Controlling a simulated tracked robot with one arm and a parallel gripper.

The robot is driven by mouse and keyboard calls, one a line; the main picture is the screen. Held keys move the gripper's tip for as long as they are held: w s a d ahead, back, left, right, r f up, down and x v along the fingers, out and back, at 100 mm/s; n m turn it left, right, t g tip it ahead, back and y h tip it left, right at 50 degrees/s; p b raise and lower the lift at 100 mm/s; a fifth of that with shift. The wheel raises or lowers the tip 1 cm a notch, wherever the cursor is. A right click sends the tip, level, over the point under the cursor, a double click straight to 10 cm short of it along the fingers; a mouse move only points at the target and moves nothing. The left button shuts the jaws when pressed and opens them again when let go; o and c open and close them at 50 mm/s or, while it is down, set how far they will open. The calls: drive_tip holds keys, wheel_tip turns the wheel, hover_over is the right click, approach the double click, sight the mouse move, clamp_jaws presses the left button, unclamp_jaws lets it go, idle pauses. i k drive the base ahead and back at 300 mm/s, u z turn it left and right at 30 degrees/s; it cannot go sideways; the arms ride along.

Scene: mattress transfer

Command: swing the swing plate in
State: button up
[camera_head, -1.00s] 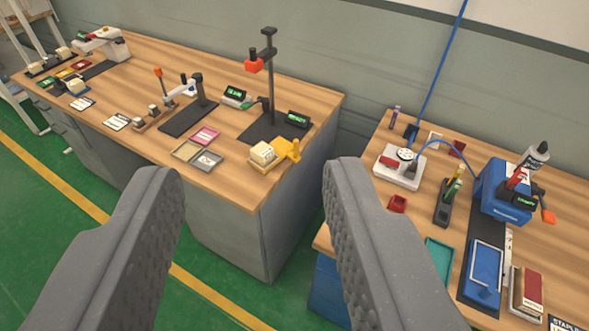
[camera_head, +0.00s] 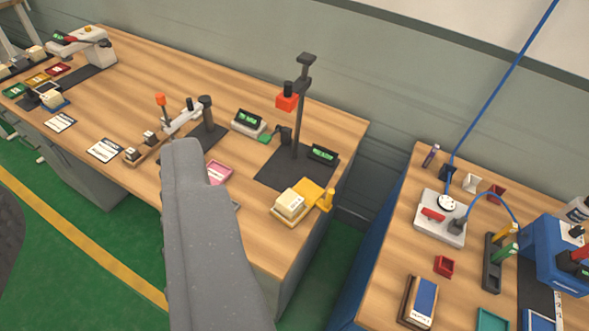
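The yellow swing plate (camera_head: 313,190) has an upright yellow knob at its right end and a cream stacked block (camera_head: 290,205) on its left part. It sits near the right edge of the left workbench. It is out in front of the black post stand (camera_head: 301,110), not under that stand's red-orange head (camera_head: 287,102). My gripper (camera_head: 95,168) is open and empty. Its right finger stands in front of the bench, left of the plate and apart from it in the picture. Only a dark part of its left finger shows at the left edge.
A pink tray (camera_head: 219,172) is partly hidden behind my right finger. A small display (camera_head: 322,154) stands by the post's dark base. A gap separates this bench from the right bench (camera_head: 385,245), which holds a white device (camera_head: 440,220). Bare wood lies left of the plate.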

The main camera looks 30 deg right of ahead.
sight(312, 193)
drive_tip(key=z, duration=0.1)
drive_tip(key=i, duration=0.95)
drive_tip(key=z, duration=0.45)
